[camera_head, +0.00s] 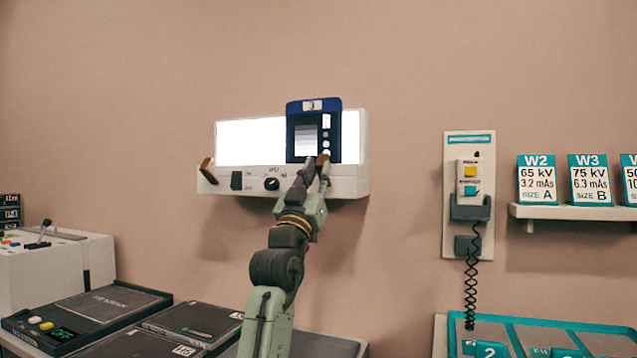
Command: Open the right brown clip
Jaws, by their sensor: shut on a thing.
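A white light box (237,176) with a lit panel is mounted on the wall. A dark film with a blue top band (313,105) stands against the right part of its panel. The left brown clip (208,171) shows at the left end of the box's lower ledge. The right brown clip (322,160) is at the film's lower edge, partly hidden by my gripper (318,170). My gripper reaches up from below and is shut on this clip. How far the clip is tilted is too small to tell.
A black knob (271,184) and a dark switch (236,180) sit on the ledge left of my gripper. A wall-mounted handset (468,180) with a coiled cord and a shelf (570,212) with cards are to the right. A console (50,265) and dark cassettes (195,322) lie below left.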

